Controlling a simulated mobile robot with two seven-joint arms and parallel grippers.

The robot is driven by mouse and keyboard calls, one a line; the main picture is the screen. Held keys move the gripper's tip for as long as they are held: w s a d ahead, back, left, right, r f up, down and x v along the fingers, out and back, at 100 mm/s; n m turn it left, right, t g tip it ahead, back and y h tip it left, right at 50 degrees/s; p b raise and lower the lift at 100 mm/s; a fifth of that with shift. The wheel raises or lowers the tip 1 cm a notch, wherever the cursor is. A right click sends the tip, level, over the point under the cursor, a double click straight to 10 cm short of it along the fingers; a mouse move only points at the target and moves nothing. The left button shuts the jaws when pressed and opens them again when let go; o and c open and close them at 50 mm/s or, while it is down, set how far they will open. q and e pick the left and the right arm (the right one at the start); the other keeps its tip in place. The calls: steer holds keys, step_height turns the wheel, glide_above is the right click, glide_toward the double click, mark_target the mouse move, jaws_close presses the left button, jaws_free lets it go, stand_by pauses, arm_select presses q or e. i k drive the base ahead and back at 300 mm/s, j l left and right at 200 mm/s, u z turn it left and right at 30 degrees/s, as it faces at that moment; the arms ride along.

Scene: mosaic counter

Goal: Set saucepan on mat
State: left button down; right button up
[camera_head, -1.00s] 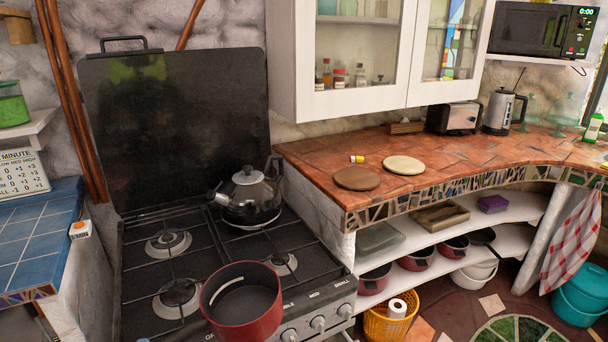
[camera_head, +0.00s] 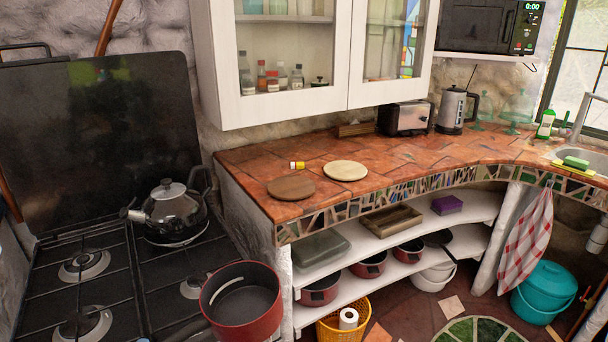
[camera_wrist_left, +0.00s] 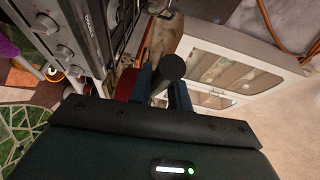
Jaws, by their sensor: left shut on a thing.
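The red saucepan (camera_head: 243,312) with a dark inside is at the bottom of the head view, upright, in front of the stove's right edge. Its dark handle points to the lower left; it shows in the left wrist view (camera_wrist_left: 171,69). My left gripper (camera_wrist_left: 163,88) is shut on this handle in the left wrist view. In the head view its fingers cannot be made out. My right gripper is not in view.
A kettle (camera_head: 172,208) stands on the stove's back right burner. A small yellow-and-white item (camera_head: 297,165) lies behind the mats. A toaster (camera_head: 405,118) and an electric kettle (camera_head: 455,110) stand farther back. The cabinet (camera_head: 290,108) overhangs the counter. Counter right of the mats is clear.

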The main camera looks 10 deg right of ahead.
mark_target(328, 174)
steer(key=i+l+z, duration=0.1)
steer(key=l, duration=0.3)
steer(key=i+l+z, duration=0.1)
steer(key=i+l, duration=0.4)
steer(key=i, duration=0.25)
steer(key=i+l+z, duration=0.1)
steer(key=i, duration=0.3)
steer(key=i+l, duration=0.2)
steer(key=i, duration=0.25)
